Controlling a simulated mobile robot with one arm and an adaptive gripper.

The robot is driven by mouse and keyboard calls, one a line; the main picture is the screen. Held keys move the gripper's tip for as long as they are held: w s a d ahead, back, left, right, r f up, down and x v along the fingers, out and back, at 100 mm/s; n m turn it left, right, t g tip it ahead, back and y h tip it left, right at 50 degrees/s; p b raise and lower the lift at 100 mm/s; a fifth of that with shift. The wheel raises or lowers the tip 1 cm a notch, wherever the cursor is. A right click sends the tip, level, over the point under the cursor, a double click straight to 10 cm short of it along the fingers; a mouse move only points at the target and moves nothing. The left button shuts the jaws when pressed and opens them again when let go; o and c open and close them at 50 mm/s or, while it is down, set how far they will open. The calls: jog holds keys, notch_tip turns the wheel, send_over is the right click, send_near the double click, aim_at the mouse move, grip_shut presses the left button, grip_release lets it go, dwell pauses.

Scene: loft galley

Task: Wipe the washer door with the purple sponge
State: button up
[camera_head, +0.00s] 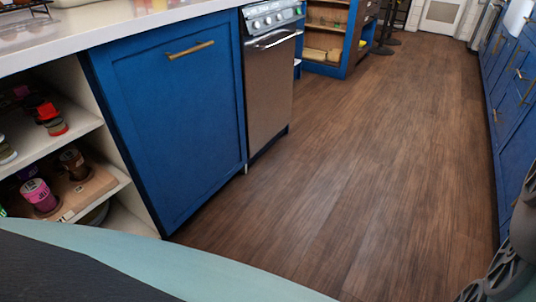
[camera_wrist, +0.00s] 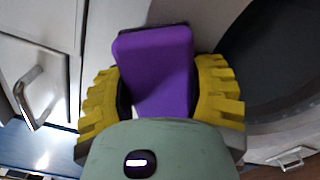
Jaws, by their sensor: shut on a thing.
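In the wrist view, my gripper (camera_wrist: 160,105) is shut on the purple sponge (camera_wrist: 155,65), with a yellow ridged finger on each side of it. The sponge's far end points up in the picture, past the fingertips. The washer door (camera_wrist: 290,60), a dark round window in a grey ring, is to the right of the sponge. I cannot tell whether the sponge touches the washer. The head view shows neither the gripper, the sponge nor the washer door.
In the wrist view, a pale cabinet front with a metal handle (camera_wrist: 35,95) is on the left. In the head view, a blue cabinet door (camera_head: 180,120), a steel oven (camera_head: 268,90) and an open shelf with jars (camera_head: 40,195) line the left. The wooden floor (camera_head: 330,160) is clear.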

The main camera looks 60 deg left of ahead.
jog(key=shift+a, duration=0.1)
jog(key=b+v, duration=0.1)
jog(key=v, duration=0.5)
dwell(0.5)
